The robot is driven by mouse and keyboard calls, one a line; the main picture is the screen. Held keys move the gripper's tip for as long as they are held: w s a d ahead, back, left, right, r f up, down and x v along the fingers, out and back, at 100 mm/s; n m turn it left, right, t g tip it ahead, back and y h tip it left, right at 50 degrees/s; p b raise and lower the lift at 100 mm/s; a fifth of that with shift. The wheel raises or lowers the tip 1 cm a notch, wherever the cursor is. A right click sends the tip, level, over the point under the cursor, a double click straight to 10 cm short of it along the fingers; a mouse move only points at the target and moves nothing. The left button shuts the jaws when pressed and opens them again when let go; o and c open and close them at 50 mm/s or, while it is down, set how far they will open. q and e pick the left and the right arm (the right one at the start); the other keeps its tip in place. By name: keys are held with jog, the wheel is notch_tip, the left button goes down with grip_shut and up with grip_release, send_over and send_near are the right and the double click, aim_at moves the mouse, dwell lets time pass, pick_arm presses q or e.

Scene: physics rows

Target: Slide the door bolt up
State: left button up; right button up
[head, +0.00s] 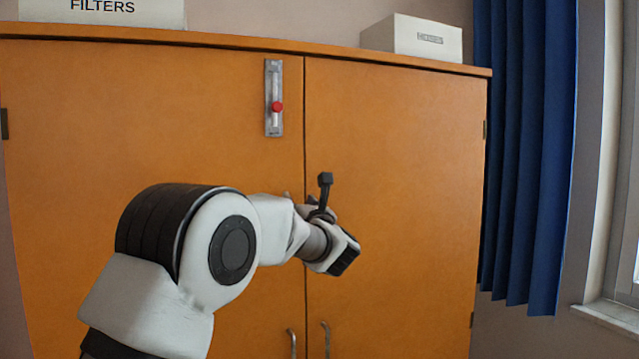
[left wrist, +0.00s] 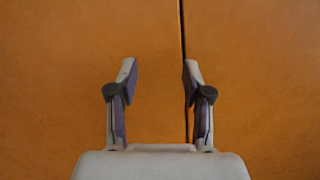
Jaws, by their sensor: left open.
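The door bolt (head: 274,125) is a narrow grey metal plate, upright near the top right edge of the left orange cabinet door (head: 120,130). Its red knob (head: 277,107) sits a little below the middle of the plate. My left arm reaches in from below in the head view, and its wrist is below and right of the bolt, apart from it. My left gripper (left wrist: 160,70) is open and empty in the left wrist view, facing the orange doors near their seam. Its fingers are mostly hidden by the wrist in the head view. The bolt is not in the left wrist view.
The right door (head: 400,150) is closed beside the left one, with two handles (head: 326,340) low at the seam. A FILTERS box (head: 110,12) and a white box (head: 415,38) stand on top. A blue curtain (head: 525,150) hangs at right. The space around the bolt is clear.

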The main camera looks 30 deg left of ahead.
pick_arm(q)
notch_tip(320, 180, up, 12)
jog(key=s+d+n+p, duration=0.1)
jog(key=s, duration=0.2)
jog(key=n+y+p, duration=0.1)
jog(key=y, duration=0.1)
send_near(278, 107)
jog(key=w+a+r, duration=0.1)
jog(key=a+r, duration=0.1)
jog(key=p+x, duration=0.1)
jog(key=x, duration=0.1)
jog(key=p+x, duration=0.2)
jog(key=x, duration=0.1)
jog(key=w+f+p+x, duration=0.1)
jog(key=p+x, duration=0.1)
jog(key=shift+w+r, duration=0.15)
jog(key=shift+w+a+r+p, duration=0.1)
jog(key=shift+a+p, duration=0.2)
jog(key=shift+p, duration=0.15)
jog(key=shift+s+a+t, duration=0.15)
jog(key=shift+s+t, duration=0.1)
jog(key=shift+t, duration=0.05)
jog(key=shift+w, duration=0.15)
jog(key=c, duration=0.4)
grip_shut()
pick_arm(e)
notch_tip(278, 107, up, 9)
jog(key=shift+s+r, duration=0.2)
jog(key=shift+s, duration=0.05)
jog(key=shift+d, duration=0.1)
